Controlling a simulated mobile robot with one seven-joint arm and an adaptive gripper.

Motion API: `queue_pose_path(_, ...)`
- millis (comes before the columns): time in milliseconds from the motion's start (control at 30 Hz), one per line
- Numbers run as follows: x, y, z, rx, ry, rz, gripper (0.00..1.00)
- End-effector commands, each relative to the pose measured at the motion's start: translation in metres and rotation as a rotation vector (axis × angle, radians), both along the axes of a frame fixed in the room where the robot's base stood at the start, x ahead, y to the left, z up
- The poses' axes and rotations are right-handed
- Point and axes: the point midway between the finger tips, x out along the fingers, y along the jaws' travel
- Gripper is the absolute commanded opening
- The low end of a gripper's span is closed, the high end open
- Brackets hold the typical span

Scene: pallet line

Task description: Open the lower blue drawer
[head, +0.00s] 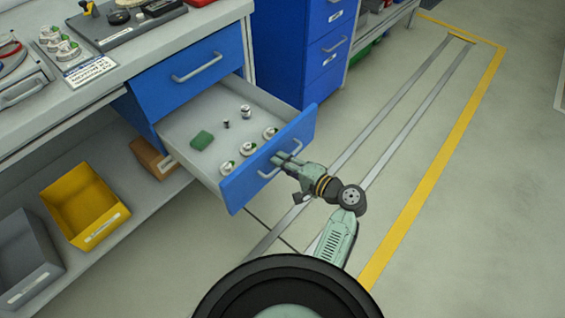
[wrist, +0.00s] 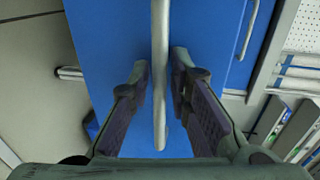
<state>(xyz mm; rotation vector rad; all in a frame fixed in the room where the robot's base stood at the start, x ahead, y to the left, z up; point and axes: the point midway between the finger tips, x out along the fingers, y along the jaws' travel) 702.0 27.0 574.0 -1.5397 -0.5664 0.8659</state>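The lower blue drawer (head: 268,160) is pulled well out from under the workbench, with its light grey inside showing. Its bar handle (head: 268,174) is on the front. In the wrist view the handle (wrist: 160,60) runs up the middle between the two fingers of my gripper (wrist: 160,85). A narrow gap shows on each side, so the fingers look open around the bar. In the head view my gripper (head: 283,160) is at the drawer front by the handle. The upper blue drawer (head: 188,80) is shut.
The open drawer holds a green block (head: 202,140) and several small metal parts. A yellow bin (head: 85,205) and a grey bin (head: 25,258) stand on the lower shelf at left. A blue cabinet (head: 290,45) stands behind the drawer. The floor at right is clear.

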Motion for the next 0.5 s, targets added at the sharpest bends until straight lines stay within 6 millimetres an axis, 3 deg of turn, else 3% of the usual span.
queue_pose_path(167,-0.009,-0.013,0.003,0.001,0.000,-0.003,0.18)
queue_pose_path(500,-0.051,-0.068,0.018,-0.001,-0.001,-0.005,0.18)
